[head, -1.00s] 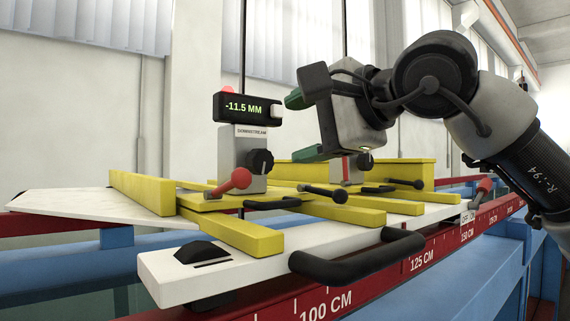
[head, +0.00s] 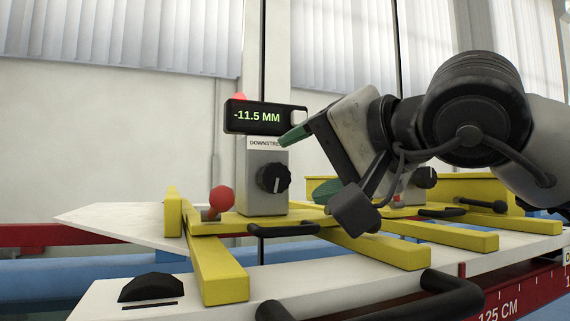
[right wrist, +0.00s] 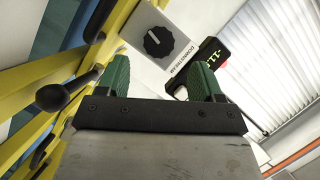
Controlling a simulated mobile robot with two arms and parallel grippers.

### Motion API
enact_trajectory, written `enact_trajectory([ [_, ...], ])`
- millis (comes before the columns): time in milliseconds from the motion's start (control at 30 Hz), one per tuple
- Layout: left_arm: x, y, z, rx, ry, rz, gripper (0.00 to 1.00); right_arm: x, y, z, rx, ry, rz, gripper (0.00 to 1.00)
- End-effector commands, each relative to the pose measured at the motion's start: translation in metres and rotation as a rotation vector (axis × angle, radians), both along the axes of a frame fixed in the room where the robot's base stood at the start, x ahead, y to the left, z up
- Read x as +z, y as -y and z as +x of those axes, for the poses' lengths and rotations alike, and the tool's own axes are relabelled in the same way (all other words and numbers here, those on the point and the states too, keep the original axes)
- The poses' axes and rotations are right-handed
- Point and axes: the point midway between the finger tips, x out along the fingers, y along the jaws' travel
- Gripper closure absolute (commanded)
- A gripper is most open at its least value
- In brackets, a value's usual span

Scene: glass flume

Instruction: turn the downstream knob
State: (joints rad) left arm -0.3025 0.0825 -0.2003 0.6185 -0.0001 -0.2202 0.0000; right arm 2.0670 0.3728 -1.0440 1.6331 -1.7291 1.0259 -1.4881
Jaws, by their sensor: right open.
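The downstream knob (head: 273,178) is black and round with a pale pointer line. It sits on the front of a grey housing (head: 264,208) labelled downstream, under a black display (head: 264,117) reading -11.5 MM. My right gripper (head: 308,163) has green fingers, is open and empty, and is just right of the knob, apart from it. In the right wrist view the knob (right wrist: 158,42) shows beyond and between the spread fingertips (right wrist: 160,76), with the display (right wrist: 207,66) partly behind the right finger. My left gripper is out of view.
A red ball lever (head: 221,198) stands left of the housing. A second black knob (head: 425,177) is farther right, partly behind my arm. The wall side at left is clear.

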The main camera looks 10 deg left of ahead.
Motion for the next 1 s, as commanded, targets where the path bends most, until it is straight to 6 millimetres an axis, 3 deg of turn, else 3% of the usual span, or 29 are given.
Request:
enact_trajectory([
  [300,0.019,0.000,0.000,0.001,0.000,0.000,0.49,-0.009,-0.038,0.029,0.000,-0.005,0.000,0.33],
  [700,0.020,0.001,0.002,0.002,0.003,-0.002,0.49,-0.012,-0.043,0.033,-0.001,-0.003,0.001,0.33],
  [1000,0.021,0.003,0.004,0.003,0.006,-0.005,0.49,-0.012,-0.043,0.033,-0.001,-0.003,0.001,0.79],
])
